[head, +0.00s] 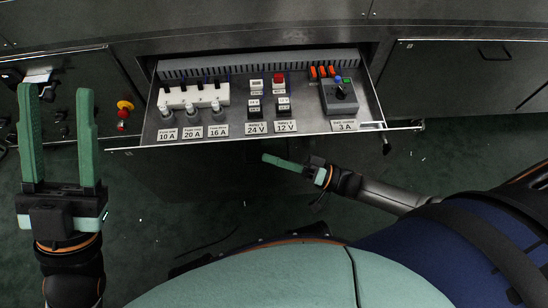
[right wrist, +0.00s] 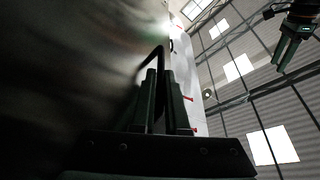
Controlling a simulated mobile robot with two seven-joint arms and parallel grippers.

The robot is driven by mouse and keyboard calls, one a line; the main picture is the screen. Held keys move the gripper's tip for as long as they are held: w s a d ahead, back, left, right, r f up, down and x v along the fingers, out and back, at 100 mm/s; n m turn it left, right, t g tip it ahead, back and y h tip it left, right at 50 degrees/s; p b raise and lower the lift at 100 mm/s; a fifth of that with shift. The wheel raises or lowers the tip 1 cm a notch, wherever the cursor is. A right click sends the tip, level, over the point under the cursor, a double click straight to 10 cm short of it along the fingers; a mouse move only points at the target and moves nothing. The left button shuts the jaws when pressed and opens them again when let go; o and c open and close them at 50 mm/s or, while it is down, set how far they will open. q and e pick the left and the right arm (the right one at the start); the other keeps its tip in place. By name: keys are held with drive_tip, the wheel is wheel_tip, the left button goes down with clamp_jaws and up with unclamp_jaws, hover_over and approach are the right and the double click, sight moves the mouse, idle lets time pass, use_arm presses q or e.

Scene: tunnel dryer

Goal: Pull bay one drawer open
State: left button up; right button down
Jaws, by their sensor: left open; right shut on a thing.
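The bay one drawer (head: 220,138) stands pulled out from the cabinet in the head view, its open top showing labelled parts inside. My right gripper (head: 266,157) is at the drawer's front, below its front edge. In the right wrist view the right gripper (right wrist: 162,78) is shut on a dark bar handle (right wrist: 152,53) on the drawer front. The handle is hidden in the head view. My left gripper (head: 57,92) is open and empty, pointing up at the far left, apart from the drawer. It also shows at the upper right of the right wrist view (right wrist: 289,50).
A closed panel (head: 460,80) is at right. A red and yellow button (head: 124,108) is on the left cabinet. Dark floor lies below the drawer.

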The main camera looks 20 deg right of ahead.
drive_tip(key=c, duration=0.9)
unclamp_jaws()
drive_tip(key=v, duration=1.2)
drive_tip(key=shift+s+d, duration=0.1)
drive_tip(key=shift+d, duration=0.15)
